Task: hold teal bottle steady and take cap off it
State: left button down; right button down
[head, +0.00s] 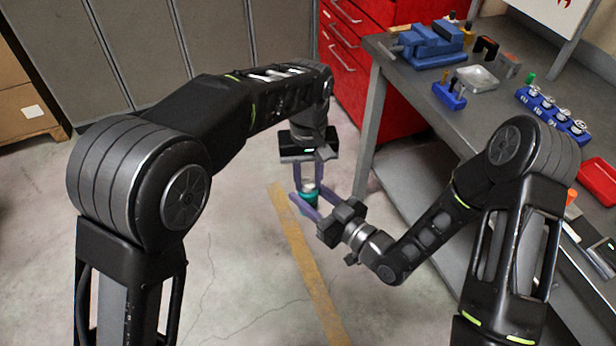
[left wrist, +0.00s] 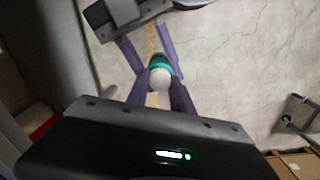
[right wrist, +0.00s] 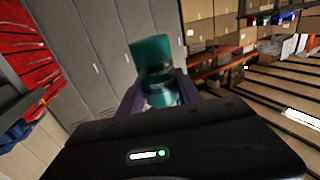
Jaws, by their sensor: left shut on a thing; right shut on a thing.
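The teal bottle (head: 309,197) is held in the air between my two grippers, over the floor. It also shows in the right wrist view (right wrist: 152,58), blurred, with a darker band around it. Its pale round cap (left wrist: 160,79) faces the left wrist camera, with a teal rim around it. My left gripper (head: 308,182) points down from above and is shut on the cap. My right gripper (head: 304,203) comes in from the right and is shut on the bottle's body. The fingers hide parts of both cap and bottle. I cannot tell whether the cap is still seated.
A grey workbench (head: 400,95) stands at the right, with a blue vise (head: 432,45), a blue rack (head: 552,112) and small parts on it. A red drawer cabinet (head: 355,60) and grey lockers (head: 130,50) stand behind. The floor below the grippers is clear.

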pick_arm(q)
jog(key=n, duration=0.5)
jog(key=shift+n, duration=0.4)
jog(key=n, duration=1)
jog(key=shift+n, duration=0.4)
jog(key=shift+r, duration=0.25)
jog(key=shift+r, duration=0.9)
